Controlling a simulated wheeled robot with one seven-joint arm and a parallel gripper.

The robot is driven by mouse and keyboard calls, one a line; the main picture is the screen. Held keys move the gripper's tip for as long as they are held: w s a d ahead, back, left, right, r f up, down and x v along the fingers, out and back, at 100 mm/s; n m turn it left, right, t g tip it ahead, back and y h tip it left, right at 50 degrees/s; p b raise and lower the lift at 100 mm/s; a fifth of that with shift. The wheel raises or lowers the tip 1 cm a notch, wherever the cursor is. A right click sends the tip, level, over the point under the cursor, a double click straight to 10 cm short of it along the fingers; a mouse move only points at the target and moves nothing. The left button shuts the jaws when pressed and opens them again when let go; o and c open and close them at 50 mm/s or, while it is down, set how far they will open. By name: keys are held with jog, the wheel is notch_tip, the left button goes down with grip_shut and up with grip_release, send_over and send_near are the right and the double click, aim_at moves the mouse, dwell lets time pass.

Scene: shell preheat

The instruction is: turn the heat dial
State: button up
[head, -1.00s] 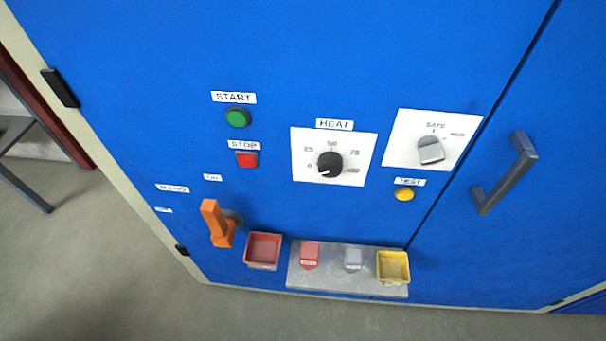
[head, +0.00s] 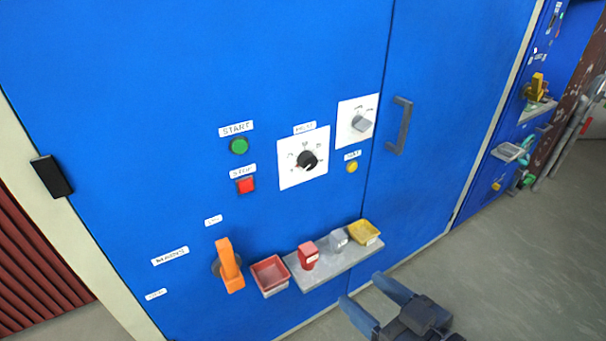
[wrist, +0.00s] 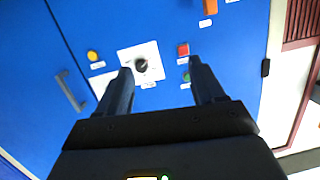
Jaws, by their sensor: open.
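The heat dial (head: 307,160) is a black round knob with a white pointer line on a white square plate labelled HEAT. It is mounted on a blue cabinet door (head: 200,60). It also shows in the wrist view (wrist: 141,65), ahead of the fingers and between their lines. My gripper (head: 368,300) is at the lower right in the head view, apart from the panel and below the shelf. In the wrist view its two dark fingers (wrist: 160,72) are spread with nothing between them. The pointer's exact reading is too small to tell.
Around the dial are a green START button (head: 239,146), a red STOP button (head: 245,185), a grey SAFE selector (head: 361,123) and a yellow button (head: 352,167). Below are an orange handle (head: 229,265), a red bin (head: 270,275) and a shelf (head: 335,268). A door handle (head: 399,125) sticks out at right.

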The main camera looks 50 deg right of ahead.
jog(key=w+d+m+b, duration=0.1)
jog(key=w+d, duration=0.5)
jog(key=w, duration=0.4)
jog(key=t, duration=0.2)
send_near(311, 165)
jog(key=w, duration=0.2)
jog(key=shift+m+h, duration=0.3)
jog(key=shift+h, duration=0.1)
jog(key=shift+p+x, duration=0.45)
jog(key=shift+x, duration=2.9)
jog(key=shift+f, duration=0.1)
jog(key=shift+c, duration=0.3)
jog(key=c, duration=1)
